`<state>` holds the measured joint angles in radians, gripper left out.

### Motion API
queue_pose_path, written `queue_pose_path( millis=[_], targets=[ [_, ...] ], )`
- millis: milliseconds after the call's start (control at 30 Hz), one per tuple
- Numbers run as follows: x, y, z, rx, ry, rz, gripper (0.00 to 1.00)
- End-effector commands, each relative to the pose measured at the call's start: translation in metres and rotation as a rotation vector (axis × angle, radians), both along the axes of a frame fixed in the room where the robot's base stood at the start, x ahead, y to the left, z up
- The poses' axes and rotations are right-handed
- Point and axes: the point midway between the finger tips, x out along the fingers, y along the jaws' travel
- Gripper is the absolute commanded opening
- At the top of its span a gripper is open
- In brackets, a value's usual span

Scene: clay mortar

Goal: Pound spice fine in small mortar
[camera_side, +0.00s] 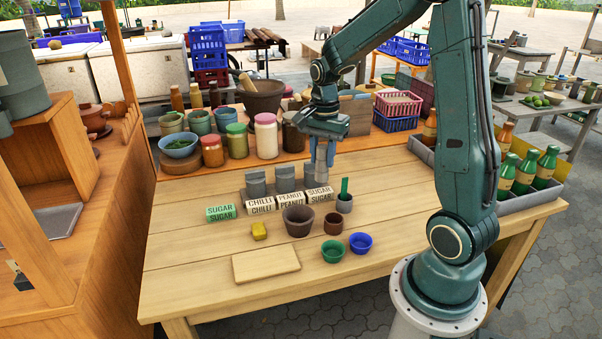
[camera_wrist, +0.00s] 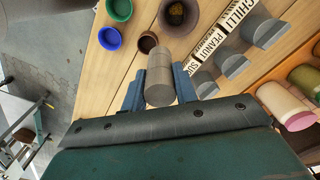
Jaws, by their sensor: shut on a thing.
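My gripper (camera_side: 322,158) is shut on a grey cylinder, held upright above the table, behind and right of the small mortar. The wrist view shows the cylinder (camera_wrist: 160,82) between the blue fingers. The small brown mortar (camera_side: 298,221) stands on the table, apart from the cylinder. How fine the spice is cannot be told.
Grey canisters (camera_side: 285,178) stand behind labelled blocks (camera_side: 261,205). A grey cup (camera_side: 344,204) holds something green. A small brown cup (camera_side: 333,224), green bowl (camera_side: 332,252) and blue bowl (camera_side: 360,244) stand in front.

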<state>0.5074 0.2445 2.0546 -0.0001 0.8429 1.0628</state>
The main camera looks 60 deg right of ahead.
Motion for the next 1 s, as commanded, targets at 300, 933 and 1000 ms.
queue_pose_path(
  millis=[300, 933, 1000],
  targets=[
    [0.039, 0.027, -0.048, 0.001, 0.003, 0.002, 0.06],
    [0.048, 0.035, -0.066, 0.000, 0.000, -0.001, 0.06],
    [0.048, 0.035, -0.069, 0.000, 0.001, -0.001, 0.06]
  ],
)
